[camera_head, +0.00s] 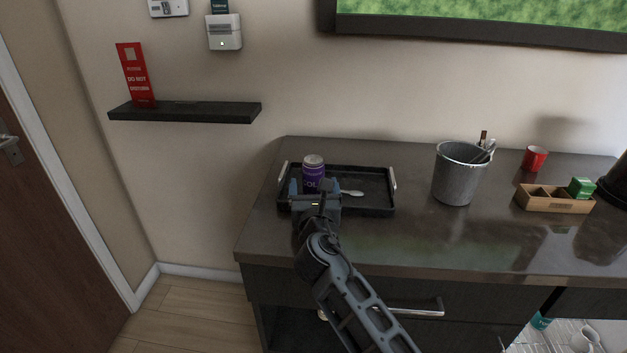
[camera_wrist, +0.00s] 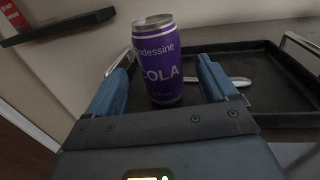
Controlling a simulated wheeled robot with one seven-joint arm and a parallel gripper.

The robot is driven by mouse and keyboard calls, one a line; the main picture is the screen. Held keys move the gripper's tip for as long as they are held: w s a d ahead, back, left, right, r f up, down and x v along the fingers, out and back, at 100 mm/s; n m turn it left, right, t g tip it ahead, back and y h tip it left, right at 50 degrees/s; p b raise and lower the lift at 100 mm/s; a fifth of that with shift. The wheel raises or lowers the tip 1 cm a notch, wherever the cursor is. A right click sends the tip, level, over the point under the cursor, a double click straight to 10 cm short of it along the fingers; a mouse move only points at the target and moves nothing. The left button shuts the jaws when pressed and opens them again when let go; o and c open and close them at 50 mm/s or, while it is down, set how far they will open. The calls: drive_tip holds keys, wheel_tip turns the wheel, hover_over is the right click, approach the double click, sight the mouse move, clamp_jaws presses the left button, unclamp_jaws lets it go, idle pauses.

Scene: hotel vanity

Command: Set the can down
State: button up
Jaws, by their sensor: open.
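The purple cola can (camera_head: 313,172) stands upright in the left part of the black tray (camera_head: 372,211) on the counter. It also shows in the wrist view (camera_wrist: 158,62), between and a little beyond my fingers. My gripper (camera_head: 315,192) is open at the tray's left side, with one blue finger on each side of the can. The wrist view shows a gap between the can and the right finger; contact on the left side is hard to tell. The can's lower end is partly hidden by my gripper in the head view.
A spoon (camera_head: 350,192) lies in the tray just right of the can. The tray has raised handles (camera_head: 393,179). A grey bucket (camera_head: 455,178), a red mug (camera_head: 535,158) and a wooden box (camera_head: 553,199) stand further right. Bare counter lies between tray and bucket.

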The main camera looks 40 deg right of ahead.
drive_tip(key=v, duration=0.7)
drive_tip(key=shift+s+a, duration=0.25)
drive_tip(key=shift+s, duration=0.05)
